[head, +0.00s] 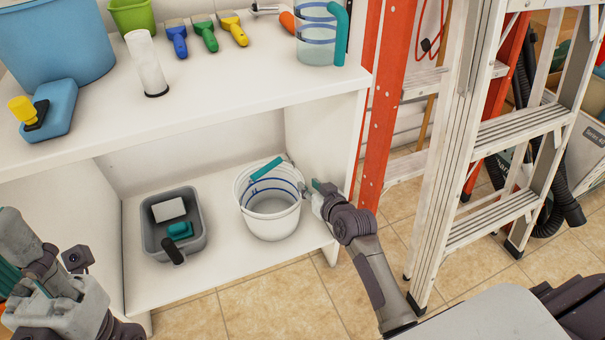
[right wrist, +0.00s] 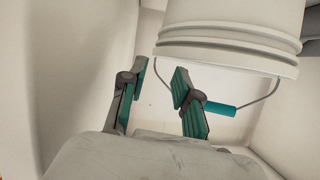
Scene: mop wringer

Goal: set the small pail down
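The small pail (head: 272,221) is white with blue stripes inside and a teal grip (head: 266,168) on its wire handle. It appears to stand upright on the lower shelf (head: 225,270). My right gripper (head: 318,190) is just right of the pail's rim. In the right wrist view, the fingers of my right gripper (right wrist: 159,92) are apart with nothing between them. The pail (right wrist: 230,35) is at the upper right there, and its teal grip (right wrist: 222,109) shows beside the right finger. My left gripper (head: 60,300) is at the lower left, away from the pail; its fingers are unclear.
A grey tub (head: 150,240) with a white block and a teal-and-black item stands left of the pail. The upper shelf (head: 230,85) overhangs and holds a blue bucket (head: 55,40), brushes and a clear pitcher (head: 316,45). Ladders (head: 500,130) stand to the right.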

